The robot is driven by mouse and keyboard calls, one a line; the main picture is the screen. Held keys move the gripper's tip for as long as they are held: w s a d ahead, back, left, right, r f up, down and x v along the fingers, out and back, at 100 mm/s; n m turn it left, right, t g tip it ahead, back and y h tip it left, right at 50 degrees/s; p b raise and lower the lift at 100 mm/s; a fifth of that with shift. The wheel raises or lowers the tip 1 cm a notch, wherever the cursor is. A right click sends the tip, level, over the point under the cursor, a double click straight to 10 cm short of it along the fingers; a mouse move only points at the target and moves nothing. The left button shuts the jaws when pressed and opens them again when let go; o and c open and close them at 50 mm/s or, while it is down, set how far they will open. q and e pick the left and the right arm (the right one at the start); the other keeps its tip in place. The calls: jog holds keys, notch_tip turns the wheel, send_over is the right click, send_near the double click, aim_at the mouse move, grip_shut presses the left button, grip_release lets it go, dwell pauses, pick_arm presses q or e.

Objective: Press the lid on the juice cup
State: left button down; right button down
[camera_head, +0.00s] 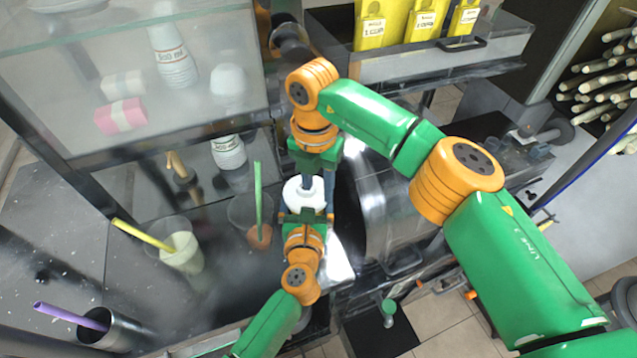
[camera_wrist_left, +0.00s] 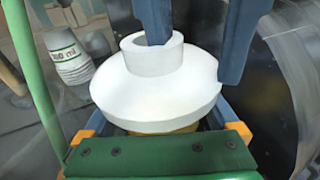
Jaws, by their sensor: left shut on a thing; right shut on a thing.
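The white round lid (camera_head: 303,194) with a raised ring shows in the head view between my two grippers. In the left wrist view the lid (camera_wrist_left: 150,92) looks about level and covers the cup. Only a yellowish strip of the juice cup (camera_wrist_left: 165,128) shows under it. My left gripper (camera_head: 302,214) is shut on the cup from the near side. My right gripper (camera_head: 317,182) reaches in from the far side and is shut on the lid. One blue finger is in the raised ring, the other outside it. I cannot tell whether the lid's rim is fully seated.
A cup with a green straw (camera_head: 259,235), one with a yellow straw (camera_head: 185,252) and a dark cup with a purple straw (camera_head: 110,331) stand left. A metal drum (camera_head: 375,215) is close on the right. A glass shelf (camera_head: 60,57) hangs upper left.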

jog(key=shift+c, duration=2.4)
grip_release()
notch_tip(320, 180, up, 7)
jog(key=shift+w+a+r, duration=0.1)
jog(key=shift+a+r, duration=0.05)
jog(key=shift+r, duration=0.05)
pick_arm(q)
grip_release()
jog(key=shift+s, duration=0.1)
